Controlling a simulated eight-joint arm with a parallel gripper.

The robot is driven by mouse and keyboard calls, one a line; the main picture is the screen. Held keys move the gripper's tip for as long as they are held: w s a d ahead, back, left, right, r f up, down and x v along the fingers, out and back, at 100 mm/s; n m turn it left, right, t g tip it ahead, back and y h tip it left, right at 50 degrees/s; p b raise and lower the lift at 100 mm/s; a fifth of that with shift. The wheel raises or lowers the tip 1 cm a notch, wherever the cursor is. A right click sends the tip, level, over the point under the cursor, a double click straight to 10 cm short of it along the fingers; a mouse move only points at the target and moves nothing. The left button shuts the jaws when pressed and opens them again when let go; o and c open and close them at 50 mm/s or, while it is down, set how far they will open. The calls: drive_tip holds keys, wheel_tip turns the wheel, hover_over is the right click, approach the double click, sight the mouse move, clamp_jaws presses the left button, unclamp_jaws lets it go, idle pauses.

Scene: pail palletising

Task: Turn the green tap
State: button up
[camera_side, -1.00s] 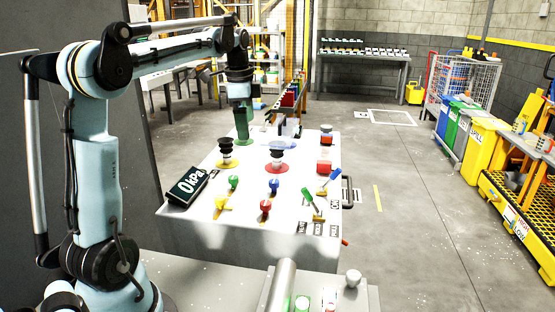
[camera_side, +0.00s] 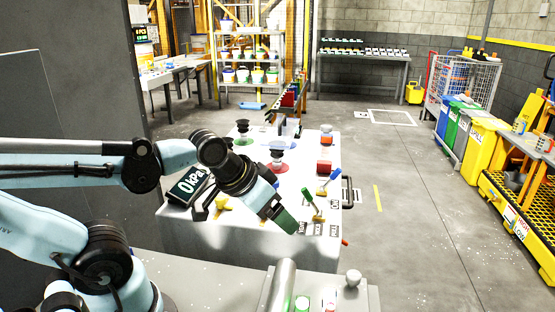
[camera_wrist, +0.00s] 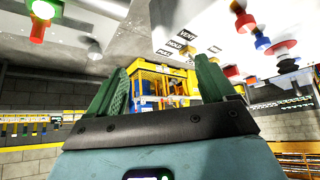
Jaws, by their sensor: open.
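A green-handled lever (camera_side: 308,197) on a yellow base stands at the front right of the white table, tilted up to the left; it is the likeliest green tap. My gripper (camera_side: 287,222) hangs just left of and in front of it, pointing down to the right. I cannot tell from the side view whether they touch.
Black-topped fittings (camera_side: 279,158) stand farther back. My arm hides other knobs. A metal cylinder (camera_side: 284,288) rises from the grey console in front.

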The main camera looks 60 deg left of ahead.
drive_tip(key=w+a+n, duration=0.1)
drive_tip(key=w+a+r+n+y, duration=0.1)
drive_tip(key=a, duration=0.1)
drive_tip(key=w+a+r+n+g, duration=0.1)
drive_tip(key=a, duration=0.1)
drive_tip(key=shift+r+n, duration=0.1)
drive_tip(key=shift+n, duration=0.3)
drive_tip(key=c, duration=0.4)
drive_tip(key=w+a+n+g+y, duration=0.25)
drive_tip(key=a+n, duration=0.45)
drive_tip(key=a, duration=0.4)
drive_tip(key=w+a+n+g+y, duration=0.1)
drive_tip(key=a+n+g, duration=0.3)
drive_tip(key=a+n, duration=0.5)
drive_tip(key=a+f, duration=0.2)
drive_tip(key=f, duration=0.1)
drive_tip(key=a+f+m, duration=0.1)
drive_tip(key=a+f, duration=0.1)
drive_tip(key=f, duration=0.2)
drive_tip(key=a+f+m, duration=0.1)
drive_tip(key=a+f, duration=0.1)
drive_tip(key=f, duration=0.2)
drive_tip(key=shift+w+a+t, duration=0.1)
drive_tip(key=shift+a+t, duration=0.1)
drive_tip(key=shift+t, duration=0.05)
drive_tip(key=c, duration=1)
